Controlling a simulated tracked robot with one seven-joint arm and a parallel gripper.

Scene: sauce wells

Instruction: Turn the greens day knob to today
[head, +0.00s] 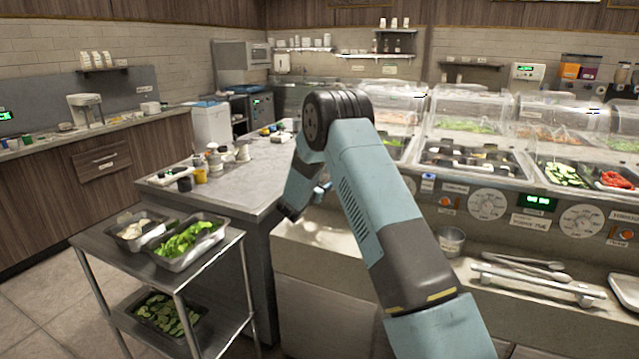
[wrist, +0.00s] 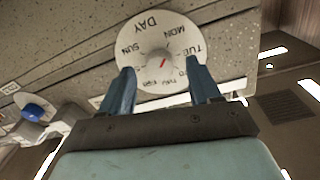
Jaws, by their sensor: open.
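In the wrist view a round white day dial (wrist: 136,40) is set in a speckled panel, with DAY and day names around it. Its small grey knob (wrist: 158,53) has a red mark near the centre; which day it points at is too small to tell. My gripper (wrist: 161,68) is open, its two blue fingers spread over the lower part of the dial, on either side of the knob. I see no hold on the knob. In the head view my arm reaches down at the centre, and my gripper's fingers cannot be made out there.
Two other white dials (head: 489,204) (head: 582,221) sit on the counter front at right, with a green display (head: 537,201) between them. Tongs (head: 525,285) and a metal cup (head: 451,241) lie below. A steel cart (head: 235,240) with food trays stands at left. A blue button (wrist: 33,111) shows in the wrist view.

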